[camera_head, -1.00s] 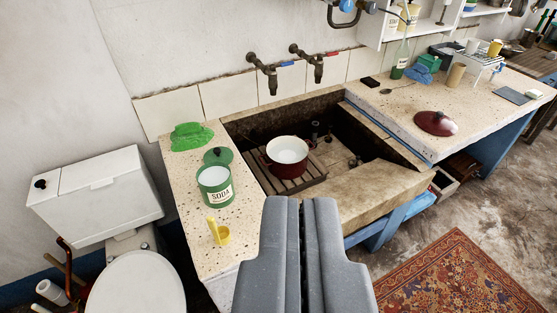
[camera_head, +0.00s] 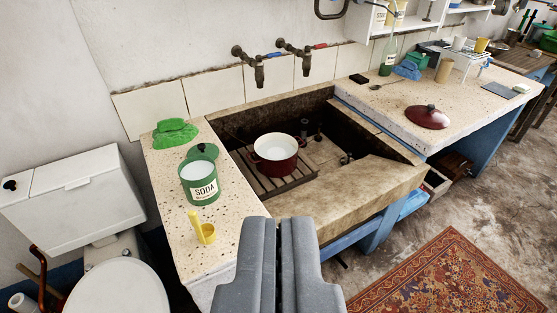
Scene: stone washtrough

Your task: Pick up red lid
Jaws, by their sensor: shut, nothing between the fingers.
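The dark red lid (camera_head: 427,117), domed with a small dark knob, lies on the speckled counter to the right of the stone trough. My gripper (camera_head: 281,222) is at the bottom middle of the view, shut and empty. It is in front of the trough's near edge, well apart from the lid, which is farther off to the right. A red pot (camera_head: 275,155) with a white inside stands without a cover on a wooden rack (camera_head: 262,184) in the trough.
The left ledge holds a green soda tin (camera_head: 199,184), a yellow scoop (camera_head: 203,232) and a green cloth (camera_head: 174,133). A green bottle (camera_head: 388,60) and a white dish rack (camera_head: 466,59) stand behind the lid. Two taps overhang the trough. Floor with a patterned rug (camera_head: 445,280) lies at right.

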